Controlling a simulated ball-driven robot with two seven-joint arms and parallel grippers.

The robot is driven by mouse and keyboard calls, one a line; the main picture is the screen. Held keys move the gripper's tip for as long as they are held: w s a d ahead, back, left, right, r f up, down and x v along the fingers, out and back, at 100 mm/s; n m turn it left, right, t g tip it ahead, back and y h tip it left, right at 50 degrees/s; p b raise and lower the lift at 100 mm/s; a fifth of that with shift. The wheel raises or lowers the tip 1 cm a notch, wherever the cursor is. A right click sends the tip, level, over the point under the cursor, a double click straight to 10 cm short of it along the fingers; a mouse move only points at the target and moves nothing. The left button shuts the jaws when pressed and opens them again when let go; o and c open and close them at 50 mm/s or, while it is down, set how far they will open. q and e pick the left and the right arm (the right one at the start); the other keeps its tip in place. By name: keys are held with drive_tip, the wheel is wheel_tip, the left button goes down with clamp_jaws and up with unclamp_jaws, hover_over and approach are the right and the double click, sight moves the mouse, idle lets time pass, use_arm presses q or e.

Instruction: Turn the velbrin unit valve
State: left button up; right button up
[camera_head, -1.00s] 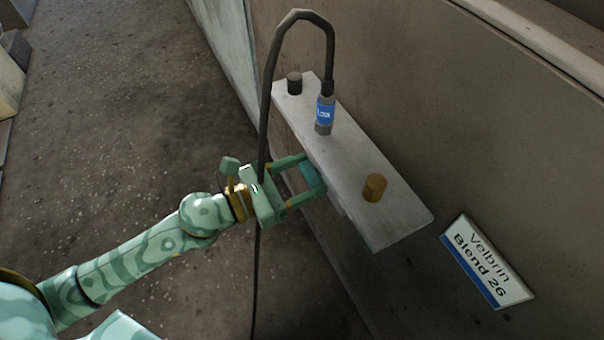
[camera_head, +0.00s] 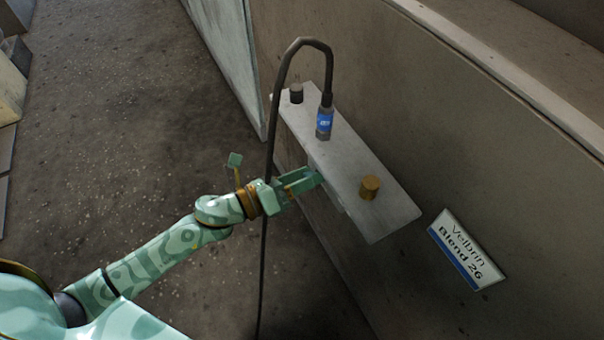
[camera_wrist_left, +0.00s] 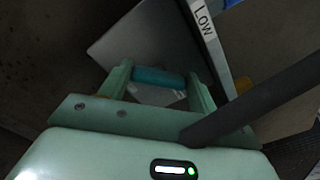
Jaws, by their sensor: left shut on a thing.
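The Velbrin unit is a grey metal box (camera_head: 345,165) on the wall, with its sign (camera_head: 466,250) reading "Velbrin Blend 26" at the lower right. My left gripper (camera_head: 316,177) reaches the near side face of the box. In the left wrist view, its two fingers (camera_wrist_left: 159,80) are shut on a teal bar-shaped valve handle (camera_wrist_left: 158,76), one finger at each end. In the head view the fingers hide most of the handle. My right gripper is not in view.
A dark hose (camera_head: 279,100) arches from a blue-labelled fitting (camera_head: 324,122) and hangs close by my left wrist. A brass knob (camera_head: 370,187) and a black knob (camera_head: 296,93) stand on the box. A "LOW" label (camera_wrist_left: 203,20) shows in the left wrist view.

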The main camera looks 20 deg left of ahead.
use_arm(q)
drive_tip(key=shift+r+n, duration=0.25)
drive_tip(key=shift+n, duration=0.25)
drive_tip(key=n+p, duration=0.2)
drive_tip(key=n, duration=0.1)
drive_tip(key=n+p, duration=0.1)
drive_tip(key=n, duration=0.1)
drive_tip(key=shift+w+a+f, duration=0.1)
drive_tip(key=shift+f, duration=0.15)
drive_tip(key=shift+f+n+p, duration=0.1)
drive_tip(key=shift+n+p, duration=0.35)
drive_tip(key=shift+n, duration=0.25)
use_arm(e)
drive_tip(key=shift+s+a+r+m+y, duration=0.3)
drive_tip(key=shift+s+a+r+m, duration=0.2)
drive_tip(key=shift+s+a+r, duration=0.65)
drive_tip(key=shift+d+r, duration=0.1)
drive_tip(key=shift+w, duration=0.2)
use_arm(q)
drive_tip(key=o, duration=1)
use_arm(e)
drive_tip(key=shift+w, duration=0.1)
